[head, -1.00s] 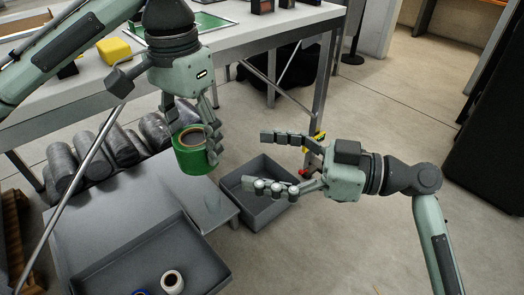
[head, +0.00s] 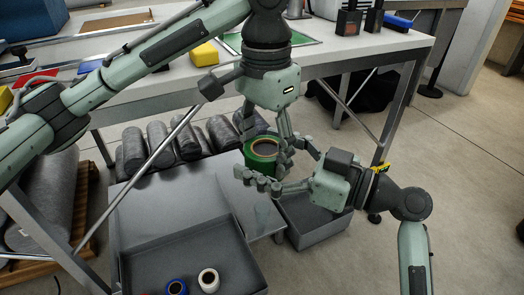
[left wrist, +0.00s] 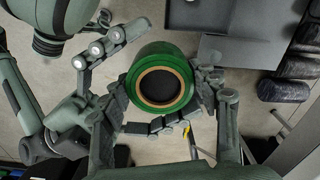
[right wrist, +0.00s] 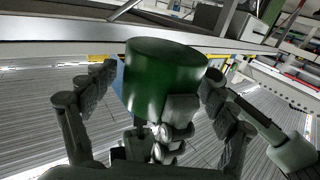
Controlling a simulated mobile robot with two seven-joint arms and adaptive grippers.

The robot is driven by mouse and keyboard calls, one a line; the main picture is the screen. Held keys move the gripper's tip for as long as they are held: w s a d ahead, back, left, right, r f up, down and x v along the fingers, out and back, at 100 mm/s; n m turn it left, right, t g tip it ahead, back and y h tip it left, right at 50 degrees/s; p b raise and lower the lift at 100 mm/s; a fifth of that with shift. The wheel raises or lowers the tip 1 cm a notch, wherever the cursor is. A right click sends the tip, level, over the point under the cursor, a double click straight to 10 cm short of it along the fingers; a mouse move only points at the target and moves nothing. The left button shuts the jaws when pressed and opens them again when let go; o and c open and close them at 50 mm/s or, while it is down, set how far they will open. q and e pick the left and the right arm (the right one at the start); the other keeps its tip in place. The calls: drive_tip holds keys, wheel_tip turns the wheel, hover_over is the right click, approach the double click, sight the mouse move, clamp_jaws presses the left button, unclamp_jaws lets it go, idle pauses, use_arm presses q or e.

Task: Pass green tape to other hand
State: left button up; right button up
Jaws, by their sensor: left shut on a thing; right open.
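The green tape (head: 258,164) is a thick roll with a tan inner ring, held upright with its hole showing from above. In the left wrist view the tape (left wrist: 139,79) lies between my left fingers. My right gripper (head: 275,166) is open and reaches in from the right, its fingers on either side of the tape. In the right wrist view the tape (right wrist: 165,72) stands between my open right fingers; whether they touch it is unclear.
A grey tray (head: 130,262) below holds a blue roll (head: 177,287) and a white roll (head: 209,280). An empty grey bin (head: 318,226) stands below my right gripper. Grey cylinders (head: 158,140) lie behind. A table (head: 385,44) with a yellow block (head: 204,54) runs across the back.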

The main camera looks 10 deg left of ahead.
drive_tip(key=c, duration=1.2)
use_arm(q)
drive_tip(key=o, duration=1.4)
drive_tip(key=shift+c, duration=0.2)
use_arm(e)
drive_tip(key=shift+c, duration=1.1)
